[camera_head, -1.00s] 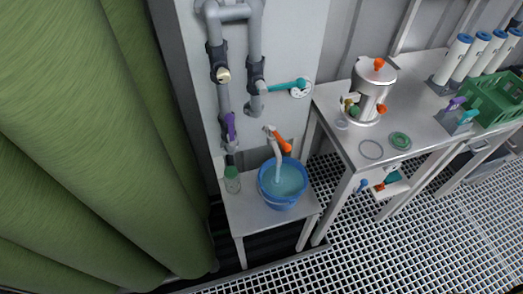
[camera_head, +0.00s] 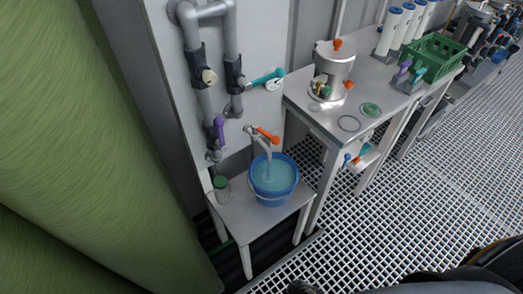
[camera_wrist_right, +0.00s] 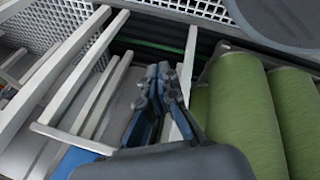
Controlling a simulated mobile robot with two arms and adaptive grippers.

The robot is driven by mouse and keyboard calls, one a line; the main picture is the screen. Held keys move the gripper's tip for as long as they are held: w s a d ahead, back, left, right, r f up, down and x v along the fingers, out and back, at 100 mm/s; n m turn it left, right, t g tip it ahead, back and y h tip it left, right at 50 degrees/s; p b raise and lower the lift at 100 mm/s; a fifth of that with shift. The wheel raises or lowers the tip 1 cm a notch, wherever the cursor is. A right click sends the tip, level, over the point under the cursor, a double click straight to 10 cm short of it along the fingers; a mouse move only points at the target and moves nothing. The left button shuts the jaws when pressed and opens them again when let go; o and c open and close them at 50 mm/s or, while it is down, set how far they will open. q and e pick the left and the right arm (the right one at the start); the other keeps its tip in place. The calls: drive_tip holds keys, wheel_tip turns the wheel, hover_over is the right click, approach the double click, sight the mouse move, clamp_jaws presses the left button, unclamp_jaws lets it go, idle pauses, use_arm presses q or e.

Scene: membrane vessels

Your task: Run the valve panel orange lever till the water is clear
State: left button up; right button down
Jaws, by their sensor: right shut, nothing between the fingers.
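The orange lever (camera_head: 267,135) sits on the tap at the lower part of the white valve panel (camera_head: 271,108). The grey spout (camera_head: 264,149) points down into a blue bucket (camera_head: 272,198), and a stream seems to run from it. The bucket holds pale blue-green water (camera_head: 275,176). My right gripper (camera_wrist_right: 163,72) shows in the right wrist view with its fingers together and nothing between them. It is away from the lever, which that view does not show. My left gripper is in neither view.
The bucket and a green-lidded jar (camera_head: 222,188) stand on a small low table (camera_head: 250,219). A taller bench (camera_head: 318,123) to the right carries a steel vessel (camera_head: 333,70), rings and a green crate (camera_head: 432,55). Grated floor (camera_head: 400,200) is open at lower right.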

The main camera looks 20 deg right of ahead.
sight(266, 134)
drive_tip(key=w+a+r+n+t+h+b, duration=0.1)
drive_tip(key=w+a+r+n+t+b, duration=0.15)
drive_tip(key=w+r, duration=0.65)
drive_tip(key=w+a+r+n+t+b, duration=0.1)
drive_tip(key=w+a+r+n+t, duration=0.25)
drive_tip(key=w+r, duration=0.45)
drive_tip(key=w+a+r+t+h+b, duration=0.1)
drive_tip(key=w+r+t, duration=0.15)
drive_tip(key=r, duration=0.85)
drive_tip(key=w+r+t+h+b, duration=0.2)
drive_tip(key=r+t, duration=0.2)
drive_tip(key=r, duration=0.6)
drive_tip(key=p+x, duration=0.1)
drive_tip(key=x, duration=0.3)
drive_tip(key=d+p+x, duration=0.1)
drive_tip(key=p+x, duration=0.1)
drive_tip(key=x, duration=0.1)
drive_tip(key=d+p+x, duration=0.1)
drive_tip(key=x, duration=0.3)
drive_tip(key=shift+r, duration=0.25)
drive_tip(key=shift+w+d+f+p, duration=0.1)
drive_tip(key=shift+w+d+p, duration=0.25)
drive_tip(key=shift+d, duration=0.15)
